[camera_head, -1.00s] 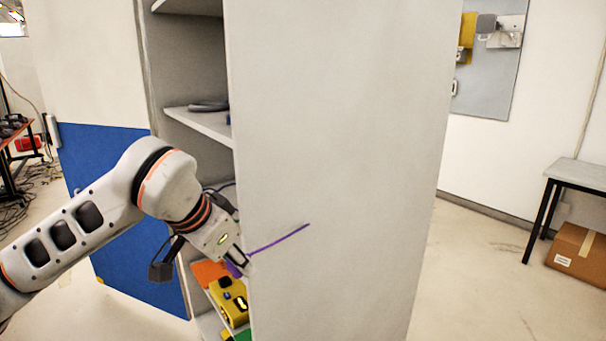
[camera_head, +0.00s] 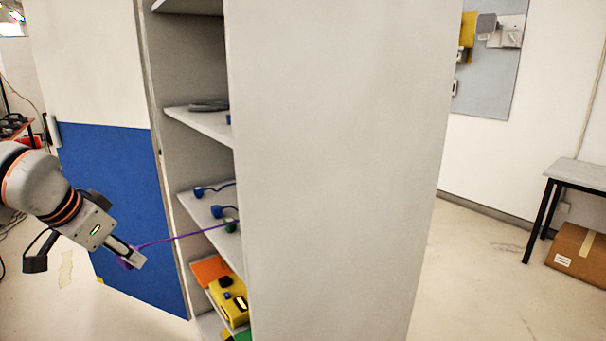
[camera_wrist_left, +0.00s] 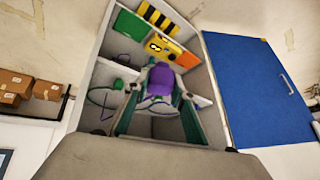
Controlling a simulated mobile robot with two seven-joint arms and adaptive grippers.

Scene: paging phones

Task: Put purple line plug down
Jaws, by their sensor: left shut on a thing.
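My left gripper (camera_head: 133,258) is shut on the purple line plug (camera_head: 124,263), in front of the shelf unit and left of its opening. A thin purple line (camera_head: 180,237) runs from the plug to the right, to the middle shelf. In the left wrist view the purple plug (camera_wrist_left: 162,82) sits between the fingers, with the cabinet interior behind it. The plug is partly hidden by the fingers in the head view. My right gripper is not in view.
Blue plugs (camera_head: 217,211) with cords and a green one (camera_head: 229,225) lie on the middle shelf (camera_head: 190,203). A yellow box (camera_head: 229,300) and an orange piece (camera_head: 210,270) are on the shelf below. The tall side panel (camera_head: 335,170) blocks the right. A blue door (camera_head: 120,190) stands at left.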

